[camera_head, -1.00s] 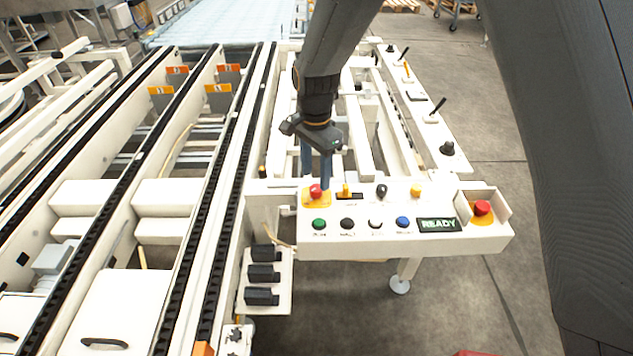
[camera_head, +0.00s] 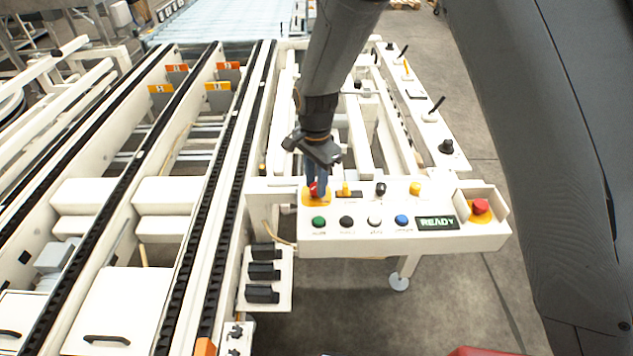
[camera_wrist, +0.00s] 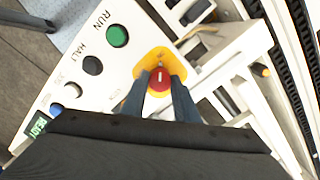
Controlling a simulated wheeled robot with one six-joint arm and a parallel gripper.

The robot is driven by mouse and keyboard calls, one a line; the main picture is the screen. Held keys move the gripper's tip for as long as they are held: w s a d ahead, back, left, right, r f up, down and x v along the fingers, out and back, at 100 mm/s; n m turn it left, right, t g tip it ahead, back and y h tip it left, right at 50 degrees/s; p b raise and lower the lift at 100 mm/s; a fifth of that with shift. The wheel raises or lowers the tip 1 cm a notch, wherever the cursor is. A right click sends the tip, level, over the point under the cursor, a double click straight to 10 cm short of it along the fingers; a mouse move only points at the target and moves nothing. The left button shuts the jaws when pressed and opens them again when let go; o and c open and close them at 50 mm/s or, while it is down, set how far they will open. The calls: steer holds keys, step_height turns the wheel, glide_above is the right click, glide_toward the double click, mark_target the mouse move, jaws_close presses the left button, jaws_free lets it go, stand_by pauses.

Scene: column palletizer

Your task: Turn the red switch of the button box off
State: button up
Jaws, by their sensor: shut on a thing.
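The white button box (camera_head: 290,236) stands at the end of the conveyor. Its red switch (camera_wrist: 160,78) sits on a yellow plate (camera_wrist: 158,58) at the box's left end in the head view. My gripper (camera_head: 316,188) reaches down onto this switch. In the wrist view my gripper (camera_wrist: 160,80) has one finger on each side of the red knob, shut on it. The fingers hide part of the knob in the head view.
Green (camera_head: 319,221), black, white and blue (camera_head: 401,219) buttons line the front of the panel. A READY display (camera_head: 436,223) and a shielded red button (camera_head: 480,206) are at the right. Conveyor rails run along the left.

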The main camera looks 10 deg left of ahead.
steer(key=shift+n, duration=0.3)
steer(key=n, duration=0.3)
steer(key=shift+n, duration=0.3)
steer(key=n, duration=0.4)
steer(key=shift+n, duration=0.3)
steer(key=n, duration=0.4)
steer(key=shift+n, duration=2.5)
steer(key=shift+w, duration=0.1)
steer(key=o, duration=1.1)
steer(key=shift+c, duration=0.2)
